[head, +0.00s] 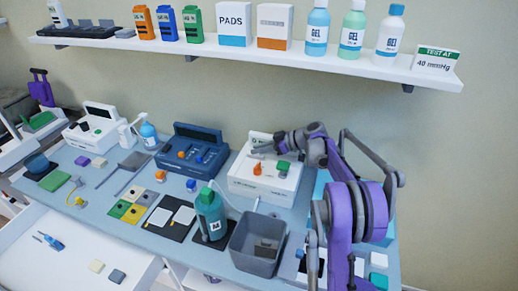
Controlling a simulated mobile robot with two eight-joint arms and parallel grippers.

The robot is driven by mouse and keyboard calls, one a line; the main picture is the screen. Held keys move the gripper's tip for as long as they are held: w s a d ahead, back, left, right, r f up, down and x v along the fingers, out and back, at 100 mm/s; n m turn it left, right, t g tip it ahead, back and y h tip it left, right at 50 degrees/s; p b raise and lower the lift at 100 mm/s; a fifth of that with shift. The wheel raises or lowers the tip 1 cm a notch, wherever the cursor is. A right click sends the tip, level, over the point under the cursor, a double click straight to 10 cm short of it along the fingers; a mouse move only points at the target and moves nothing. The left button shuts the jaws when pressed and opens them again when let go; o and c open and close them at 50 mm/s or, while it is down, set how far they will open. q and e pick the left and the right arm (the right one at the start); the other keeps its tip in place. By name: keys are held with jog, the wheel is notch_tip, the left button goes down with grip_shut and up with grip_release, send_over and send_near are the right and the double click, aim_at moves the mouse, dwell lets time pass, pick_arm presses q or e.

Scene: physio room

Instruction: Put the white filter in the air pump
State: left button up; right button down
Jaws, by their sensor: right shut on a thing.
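My right gripper (259,150) is over the back part of a white tabletop unit (262,187), which looks like the air pump. The unit has an orange knob (257,169) and a green part (282,166) on top. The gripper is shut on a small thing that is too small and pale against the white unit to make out. I cannot tell whether that thing touches the unit. I cannot pick out the white filter for certain. My left gripper is not in view.
A grey bin (243,256) and a green bottle (211,212) stand in front of the unit. A dark blue device (187,163) is to its left. A shelf (215,47) with bottles and boxes runs above. An open white drawer (60,262) is at front left.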

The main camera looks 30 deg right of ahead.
dwell(0.4)
jog(key=c, duration=0.8)
grip_release()
jog(key=v, duration=1)
jog(key=shift+s+d+r, duration=0.1)
jog(key=shift+s+d, duration=0.15)
jog(key=shift+s, duration=0.05)
